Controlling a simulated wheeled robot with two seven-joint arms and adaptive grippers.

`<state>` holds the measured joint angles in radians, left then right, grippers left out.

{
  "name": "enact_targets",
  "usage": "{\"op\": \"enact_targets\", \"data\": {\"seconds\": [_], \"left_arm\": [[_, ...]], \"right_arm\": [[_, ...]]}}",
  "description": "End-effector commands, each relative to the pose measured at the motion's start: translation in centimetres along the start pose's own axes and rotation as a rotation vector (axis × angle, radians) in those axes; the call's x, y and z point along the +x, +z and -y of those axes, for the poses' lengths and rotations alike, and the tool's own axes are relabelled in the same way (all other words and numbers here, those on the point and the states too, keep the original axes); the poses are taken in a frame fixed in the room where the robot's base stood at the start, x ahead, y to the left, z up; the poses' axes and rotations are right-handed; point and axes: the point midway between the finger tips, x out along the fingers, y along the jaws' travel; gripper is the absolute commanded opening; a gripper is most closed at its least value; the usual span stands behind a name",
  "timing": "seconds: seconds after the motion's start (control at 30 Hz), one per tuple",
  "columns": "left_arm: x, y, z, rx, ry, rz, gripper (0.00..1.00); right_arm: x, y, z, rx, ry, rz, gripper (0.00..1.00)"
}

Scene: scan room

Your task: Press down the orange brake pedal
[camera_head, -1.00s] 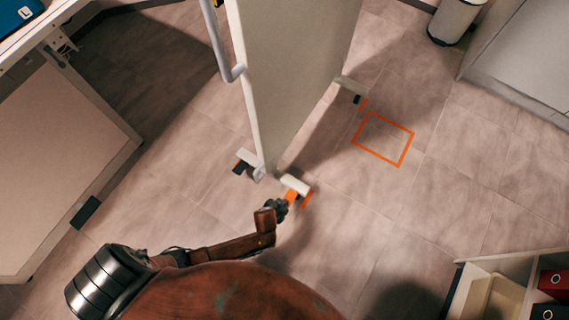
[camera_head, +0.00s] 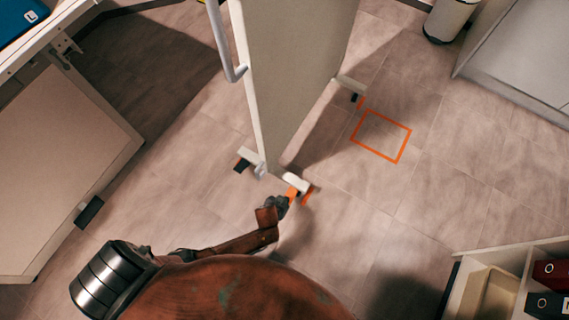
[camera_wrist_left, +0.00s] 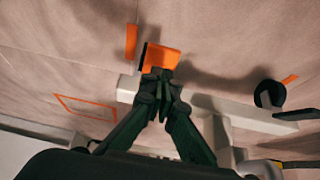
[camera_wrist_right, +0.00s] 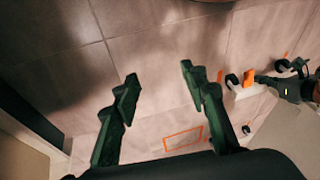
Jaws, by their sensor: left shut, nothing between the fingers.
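The orange brake pedal (camera_head: 292,193) sits at the near end of the white foot (camera_head: 297,181) under the upright panel. In the left wrist view the pedal (camera_wrist_left: 163,58) is a flat orange plate with a dark side edge. My left gripper (camera_head: 284,202) is shut and empty, its fingertips (camera_wrist_left: 158,76) right at the pedal's near edge and overlapping it in view. I cannot tell whether they touch. In the right wrist view the pedal (camera_wrist_right: 248,78) shows beside my left gripper. My right gripper (camera_wrist_right: 158,75) is open and empty, above bare floor.
The tall panel (camera_head: 300,80) with a grey handle (camera_head: 222,50) stands on feet with casters. An orange outlined rectangle (camera_head: 406,146) marks the floor to the right. A shelf (camera_head: 465,275) with binders is at lower right, a table (camera_head: 45,45) at upper left. Floor between is clear.

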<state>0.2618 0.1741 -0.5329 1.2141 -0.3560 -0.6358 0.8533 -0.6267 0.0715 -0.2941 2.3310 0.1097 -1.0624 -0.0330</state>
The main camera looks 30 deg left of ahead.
Motion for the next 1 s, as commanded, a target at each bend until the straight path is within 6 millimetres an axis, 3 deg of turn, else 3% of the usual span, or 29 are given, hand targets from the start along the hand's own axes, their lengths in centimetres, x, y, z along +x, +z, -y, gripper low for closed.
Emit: {"op": "enact_targets", "data": {"seconds": [0.27,0.47,0.8,0.93,1.0], "left_arm": [[0.1,0.1,0.0,0.000,0.000,0.001,0.00],[0.1,0.1,0.0,0.000,0.000,0.001,0.00],[-2.6,-1.2,0.1,-0.002,-0.001,-0.003,0.00],[-4.6,-2.0,0.0,-0.003,-0.001,-0.005,0.00],[-5.0,-1.0,0.1,-0.003,0.000,0.000,0.00]], "right_arm": [[0.0,0.1,-0.1,0.000,0.002,0.006,0.40],[-1.1,1.5,-0.9,0.001,0.026,0.079,0.40],[-7.8,4.6,-3.1,0.015,0.112,0.284,0.40],[-7.5,6.5,-4.5,0.023,0.148,0.351,0.40],[-5.7,7.2,-5.0,0.021,0.149,0.351,0.40]]}}
